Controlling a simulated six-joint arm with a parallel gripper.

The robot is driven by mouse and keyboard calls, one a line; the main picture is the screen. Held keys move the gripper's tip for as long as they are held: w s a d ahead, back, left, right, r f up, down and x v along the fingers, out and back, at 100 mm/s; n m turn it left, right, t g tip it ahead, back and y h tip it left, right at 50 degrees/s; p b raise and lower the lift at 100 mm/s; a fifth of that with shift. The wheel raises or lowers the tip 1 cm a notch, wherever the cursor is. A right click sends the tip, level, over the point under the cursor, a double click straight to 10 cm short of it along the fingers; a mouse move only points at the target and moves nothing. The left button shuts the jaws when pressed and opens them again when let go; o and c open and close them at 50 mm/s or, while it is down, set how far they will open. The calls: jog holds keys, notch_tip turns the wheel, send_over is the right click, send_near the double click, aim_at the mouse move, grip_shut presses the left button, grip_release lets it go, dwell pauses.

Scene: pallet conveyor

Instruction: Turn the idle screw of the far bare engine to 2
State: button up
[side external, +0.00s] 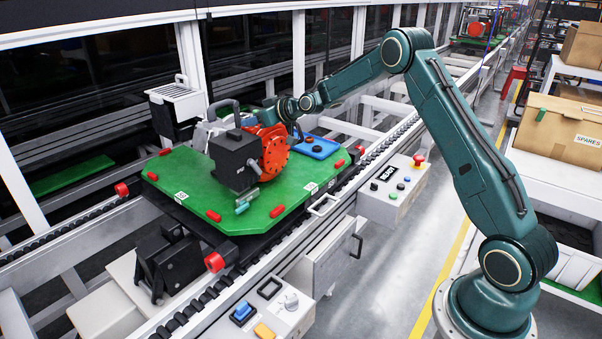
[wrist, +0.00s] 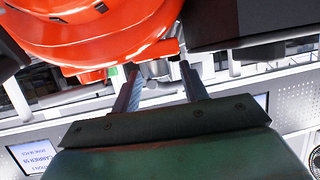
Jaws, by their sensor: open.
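An engine with a black block and a round red housing (side external: 273,152) sits on a green pallet (side external: 190,182) on the conveyor. The red housing (wrist: 90,30) fills the top left of the wrist view. My gripper (wrist: 158,70) is open, its two fingers apart and pointing up the picture below the engine's edge. A small grey metal part shows between and beyond the fingers; I cannot tell whether it is the idle screw. In the side view my wrist is close behind the engine, and the fingertips are hidden or too small to make out.
A blue tray (side external: 316,148) and several red stops lie on the pallet. A control box (side external: 394,187) with a red button stands at the conveyor's near side. Another red engine (side external: 476,29) is far back. A dark block (wrist: 235,22) is close right of my fingers.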

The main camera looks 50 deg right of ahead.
jog(key=shift+c, duration=0.4)
grip_shut()
jog(key=shift+w+d+n+y, duration=0.1)
jog(key=shift+d+n+y, duration=0.1)
jog(key=shift+n+y, duration=0.5)
jog(key=shift+n+g+y, duration=0.3)
jog(key=shift+n+y, duration=0.2)
jog(key=shift+y, duration=0.3)
jog(key=shift+d+n+g+y, duration=0.1)
jog(key=shift+n+g+y, duration=0.3)
jog(key=shift+n+y, duration=0.2)
jog(key=shift+w+n+g+y, duration=0.1)
jog(key=shift+n+g+y, duration=0.6)
jog(key=shift+n+y, duration=0.45)
